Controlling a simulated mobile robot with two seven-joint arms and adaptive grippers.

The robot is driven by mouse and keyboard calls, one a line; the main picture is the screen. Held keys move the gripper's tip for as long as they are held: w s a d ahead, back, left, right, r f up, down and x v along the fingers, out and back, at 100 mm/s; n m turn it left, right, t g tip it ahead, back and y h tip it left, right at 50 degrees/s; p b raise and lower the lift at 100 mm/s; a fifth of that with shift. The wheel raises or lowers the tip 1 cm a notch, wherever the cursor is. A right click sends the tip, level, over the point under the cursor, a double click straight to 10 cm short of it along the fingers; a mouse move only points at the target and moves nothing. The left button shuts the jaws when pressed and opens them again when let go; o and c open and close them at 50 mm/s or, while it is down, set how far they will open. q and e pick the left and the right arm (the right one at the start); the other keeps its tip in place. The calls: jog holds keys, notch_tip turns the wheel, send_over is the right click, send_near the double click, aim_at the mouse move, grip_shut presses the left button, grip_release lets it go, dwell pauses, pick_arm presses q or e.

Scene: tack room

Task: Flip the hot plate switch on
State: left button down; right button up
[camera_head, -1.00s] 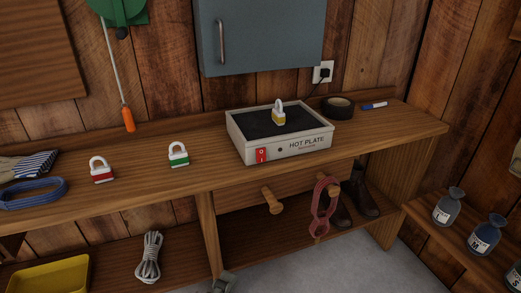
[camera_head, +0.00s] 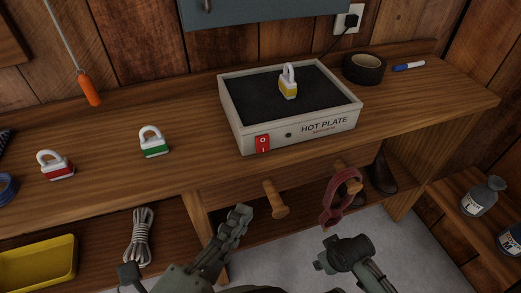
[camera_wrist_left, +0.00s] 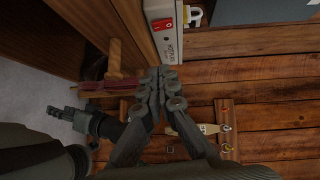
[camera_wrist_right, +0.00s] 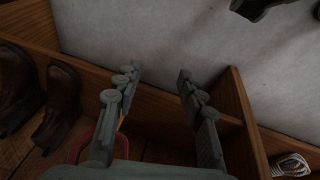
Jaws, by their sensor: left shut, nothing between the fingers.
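The hot plate (camera_head: 325,127) is a pale box with a dark top on the wooden bench. Its red rocker switch (camera_head: 262,144), marked O above I, is at the left of the front face; I cannot tell which half is pressed. The switch also shows in the left wrist view (camera_wrist_left: 163,24). A yellow and white padlock (camera_head: 288,83) stands on the dark top. My left gripper (camera_head: 242,211) is shut and empty, below and in front of the switch, apart from it. My right gripper (camera_wrist_right: 158,75) is open and empty, low in front of the bench.
Wooden pegs (camera_head: 275,198) stick out below the bench top, one holding a red looped item (camera_head: 340,198). Red (camera_head: 57,166) and green (camera_head: 153,143) padlocks stand left of the hot plate. Black tape (camera_head: 363,68) and a marker (camera_head: 408,66) lie right. Bench space directly left of the plate is clear.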

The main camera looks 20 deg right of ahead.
aim_at(260, 163)
pick_arm(q)
jog(key=shift+s, duration=0.1)
jog(key=x, duration=0.4)
jog(key=w+a+x, duration=0.1)
jog(key=x, duration=0.7)
jog(key=shift+w+a, duration=0.25)
jog(key=shift+w, duration=0.15)
jog(key=shift+w+f, duration=0.15)
jog(key=shift+w, duration=0.25)
pick_arm(e)
jog(key=shift+f, duration=0.1)
